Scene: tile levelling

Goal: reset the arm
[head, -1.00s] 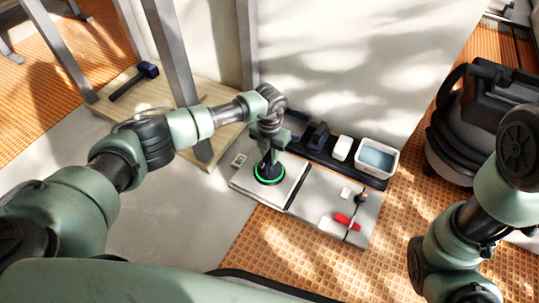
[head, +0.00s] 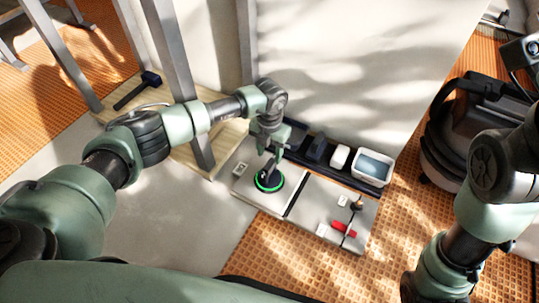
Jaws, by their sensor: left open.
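My left gripper (head: 268,150) reaches in from the left and hangs, pointing down, over the light grey tiles (head: 311,213). Its jaws are open, just above a round black tool with a green ring (head: 269,181) that stands on the left tile. The arm partly hides the tool's top, and I cannot tell whether the fingers touch it. My right arm (head: 480,205) is at the right edge of the head view; its gripper is not in view.
A dark tray (head: 301,158) behind the tiles holds a white tub of water (head: 373,167) and a white block (head: 339,157). A red-handled tool (head: 343,229) lies on the right tile. A mallet (head: 150,79) lies on a wooden board (head: 185,150). A vacuum (head: 460,130) stands right.

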